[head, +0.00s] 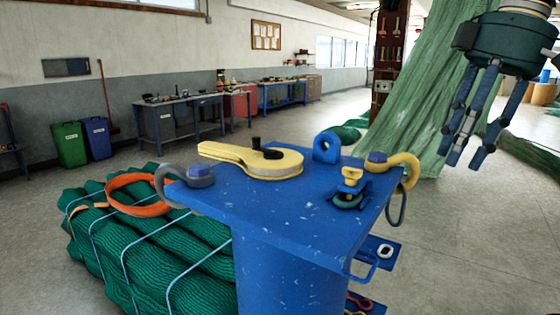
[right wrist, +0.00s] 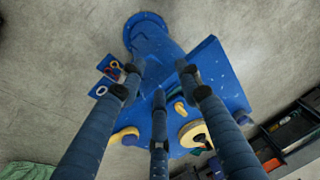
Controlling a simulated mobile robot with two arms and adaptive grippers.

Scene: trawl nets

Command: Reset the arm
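My right gripper (head: 470,140) hangs at the upper right of the head view, fingers pointing down. Its fingers are spread with nothing between them. In the right wrist view the same fingers (right wrist: 159,80) are apart, with the blue stand (right wrist: 160,42) beyond them. In the head view the blue stand (head: 290,220) fills the middle front, to the left of the gripper and apart from it. My left gripper is not in view.
The stand top holds a yellow block (head: 270,165), a grey shackle (head: 185,178) and a yellow shackle (head: 400,165). A bundled green net (head: 150,250) lies at left. A green net (head: 420,100) hangs behind the gripper.

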